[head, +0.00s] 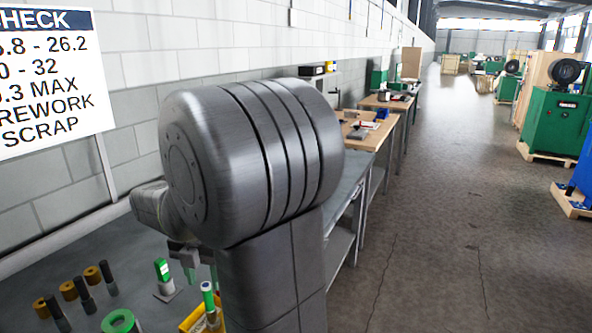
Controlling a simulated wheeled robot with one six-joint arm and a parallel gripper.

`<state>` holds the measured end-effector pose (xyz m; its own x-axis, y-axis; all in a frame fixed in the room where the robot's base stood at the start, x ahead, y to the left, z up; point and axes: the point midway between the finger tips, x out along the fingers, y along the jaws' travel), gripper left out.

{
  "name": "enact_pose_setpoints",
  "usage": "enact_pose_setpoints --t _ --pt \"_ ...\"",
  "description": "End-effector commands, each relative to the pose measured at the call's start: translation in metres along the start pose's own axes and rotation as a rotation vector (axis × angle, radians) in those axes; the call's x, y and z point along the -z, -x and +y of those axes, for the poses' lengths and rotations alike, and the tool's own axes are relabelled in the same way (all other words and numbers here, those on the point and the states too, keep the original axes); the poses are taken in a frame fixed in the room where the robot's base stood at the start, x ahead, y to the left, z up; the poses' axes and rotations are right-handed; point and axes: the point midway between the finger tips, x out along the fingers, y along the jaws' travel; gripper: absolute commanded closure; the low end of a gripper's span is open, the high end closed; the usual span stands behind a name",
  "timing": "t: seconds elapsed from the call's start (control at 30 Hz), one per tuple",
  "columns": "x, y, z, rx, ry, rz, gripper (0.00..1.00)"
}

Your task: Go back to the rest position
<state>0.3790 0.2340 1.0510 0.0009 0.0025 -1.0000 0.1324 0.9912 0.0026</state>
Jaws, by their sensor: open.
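My gripper (190,265) shows small and partly hidden behind my large grey arm link, above the grey workbench (60,262) at the lower left. Its jaws are open and I see nothing held in them. My arm covers the middle of the view and hides part of the bench. No marked rest position is visible.
Several dark cylinders and brass-coloured rings (68,290) stand on the bench, with a green ring (120,321), a green-and-white device (163,277), a green-capped cylinder (208,298) and a yellow bin (188,322). A wall sign (45,75) hangs left. The right aisle floor (450,210) is clear.

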Motion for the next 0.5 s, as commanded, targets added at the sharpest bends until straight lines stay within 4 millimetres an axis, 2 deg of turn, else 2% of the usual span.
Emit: enact_pose_setpoints --t 0.03,0.4,0.43,0.5 --pt "0.001 -0.012 -0.001 0.005 0.000 0.004 0.55" --pt "0.001 -0.085 -0.001 0.003 0.000 0.002 0.55" --pt "0.000 -0.072 0.000 -0.002 0.000 -0.002 0.55" --pt "0.000 -0.062 0.001 -0.004 0.000 -0.003 0.55"
